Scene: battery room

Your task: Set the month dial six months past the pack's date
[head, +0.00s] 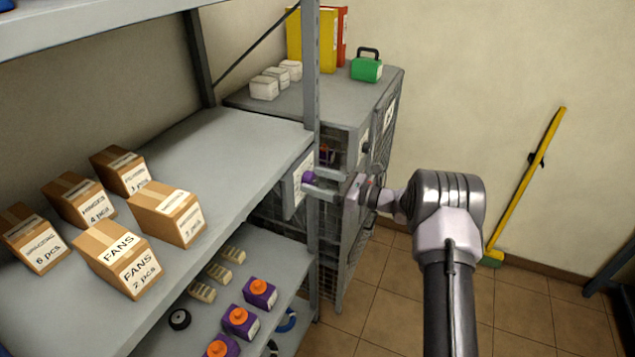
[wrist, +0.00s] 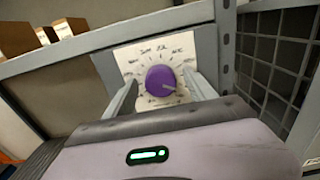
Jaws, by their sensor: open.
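The month dial is a purple round knob (wrist: 160,79) on a white card (wrist: 128,60) with handwritten month names around it. The names at the top seem to include JUL; most others are too small to read. A pale mark on the knob appears to point to the lower right. My gripper (head: 311,184) is open at the shelf post, its fingers on either side of the knob in the wrist view; contact cannot be told. Purple packs with orange caps (head: 240,319) stand on the lower shelf; no date is legible, and which pack is meant cannot be told.
Labelled cardboard boxes (head: 117,257) stand on the middle shelf (head: 240,150). A mesh cage cabinet (head: 345,235) is right behind the dial, with white tubs (head: 264,88) and a green case (head: 367,69) on top. The tiled floor (head: 400,310) is open to the right.

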